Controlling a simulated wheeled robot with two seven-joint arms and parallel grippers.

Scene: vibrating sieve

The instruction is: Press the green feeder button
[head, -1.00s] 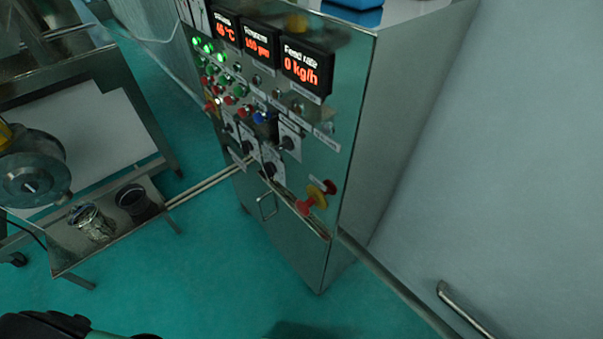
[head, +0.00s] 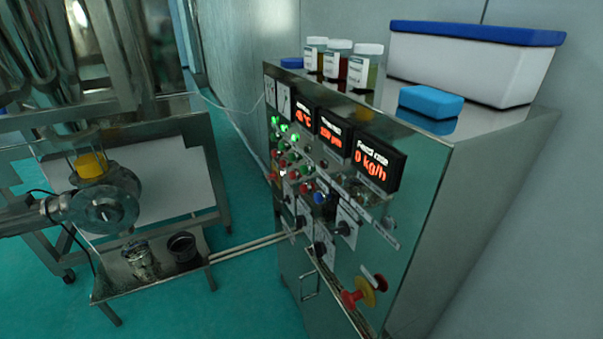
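The steel control cabinet (head: 420,215) stands right of centre, its panel facing left and toward me. Small green buttons (head: 309,170) sit on the panel among red ones, below a row of lit green lamps (head: 284,128). Their labels are too small to read, so I cannot tell which green button is the feeder's. The feed rate display (head: 375,163) reads 0 kg/h in red. Neither of my grippers is in view, and nothing covers the button rows.
A red and yellow emergency stop knob (head: 364,291) juts from the lower panel. Bottles (head: 338,62), a blue sponge-like block (head: 431,102) and a blue-lidded white box (head: 460,70) stand on the cabinet. The steel sieve machine (head: 103,208) is at left. Green floor lies between.

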